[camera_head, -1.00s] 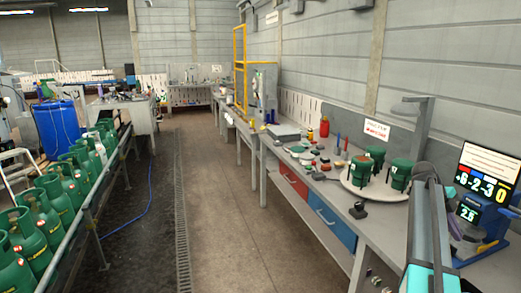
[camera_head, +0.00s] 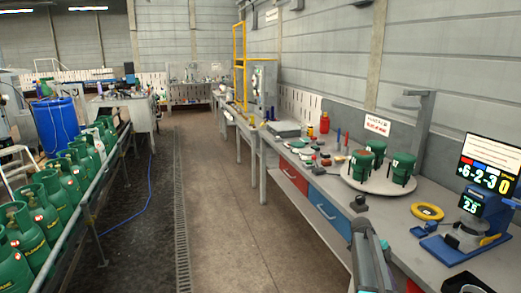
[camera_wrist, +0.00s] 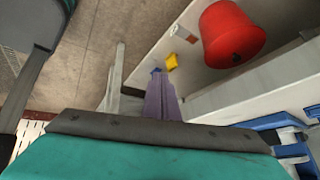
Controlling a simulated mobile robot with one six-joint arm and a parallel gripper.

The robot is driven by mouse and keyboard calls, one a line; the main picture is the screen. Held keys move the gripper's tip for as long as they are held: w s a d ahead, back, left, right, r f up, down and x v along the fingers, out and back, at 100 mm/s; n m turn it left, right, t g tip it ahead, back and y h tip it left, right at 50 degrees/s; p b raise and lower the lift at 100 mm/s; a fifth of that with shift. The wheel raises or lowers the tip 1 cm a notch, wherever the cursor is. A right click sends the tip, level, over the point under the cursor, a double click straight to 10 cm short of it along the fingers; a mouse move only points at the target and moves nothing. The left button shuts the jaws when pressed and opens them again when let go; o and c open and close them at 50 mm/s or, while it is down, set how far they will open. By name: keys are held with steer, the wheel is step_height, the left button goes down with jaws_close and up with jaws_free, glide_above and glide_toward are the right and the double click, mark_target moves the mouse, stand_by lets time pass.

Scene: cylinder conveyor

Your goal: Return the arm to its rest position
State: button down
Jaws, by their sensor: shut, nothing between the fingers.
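My arm (camera_head: 370,262) rises from the bottom edge of the head view, right of centre, in front of the workbench. Its upper end is dark and grey; I cannot make out the fingers there. In the wrist view the teal and dark grey body of my gripper (camera_wrist: 160,128) fills the lower part. It is shut and holds nothing. A purple tapering shape (camera_wrist: 161,100) stands just beyond the dark bar at the middle. I cannot tell what it is.
The workbench (camera_head: 405,212) on the right bears a round plate with green cylinders (camera_head: 402,168), a yellow ring (camera_head: 427,211) and a blue stand with a display (camera_head: 478,207). Green gas cylinders (camera_head: 57,192) line the left. The aisle floor (camera_head: 222,215) is clear.

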steer(key=s+a+f+n+g+y+b, duration=0.15)
steer(key=s+a+f+n, duration=0.25)
steer(key=s+a+f, duration=0.55)
steer(key=s+a+f+n+b, duration=0.2)
steer(key=s+a+f+n, duration=0.25)
steer(key=a+f, duration=0.95)
steer(key=s+a+f+n+y, duration=0.1)
steer(key=s+a+f+n, duration=0.3)
steer(key=s+n, duration=0.2)
steer(key=s+a+f+n+y+b, duration=0.1)
steer(key=s+a+f+n+y, duration=0.1)
steer(key=s+a+f+n, duration=0.3)
steer(key=s+a+f+n+y+b, duration=0.1)
steer(key=s+a+f+n, duration=0.3)
steer(key=s+n, duration=0.4)
steer(key=shift+s+a+f+n, duration=0.35)
steer(key=shift+s+f, duration=0.1)
steer(key=shift+s, duration=1.3)
